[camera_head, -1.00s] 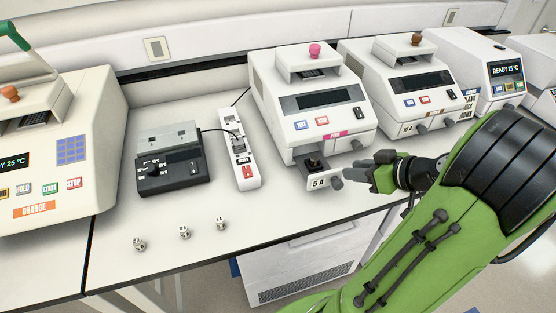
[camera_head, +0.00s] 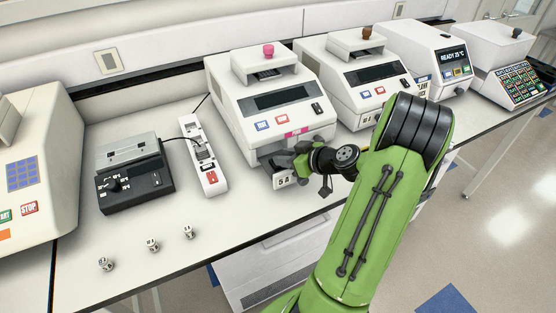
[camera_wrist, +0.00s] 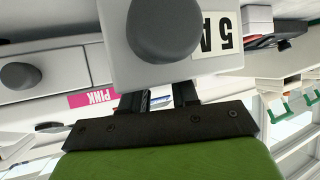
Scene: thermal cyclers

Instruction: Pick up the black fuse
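The black fuse is not visible now; in the head view my gripper covers the inside of the small open drawer (camera_head: 284,182) marked 5 A, where a black piece stood earlier. This drawer is at the front of the white cycler with the pink knob (camera_head: 268,50). My gripper (camera_head: 300,157) is over the drawer. In the wrist view the drawer front (camera_wrist: 125,68), with its grey knob and upside-down 5 A label, hides the fingertips. The two fingers (camera_wrist: 165,97) stand apart, with a gap between them. I cannot tell whether they touch a fuse.
Several cyclers line the bench; the brown-knobbed one (camera_head: 352,75) stands just right. A white power strip (camera_head: 204,160) and a black-and-grey device (camera_head: 135,175) stand left.

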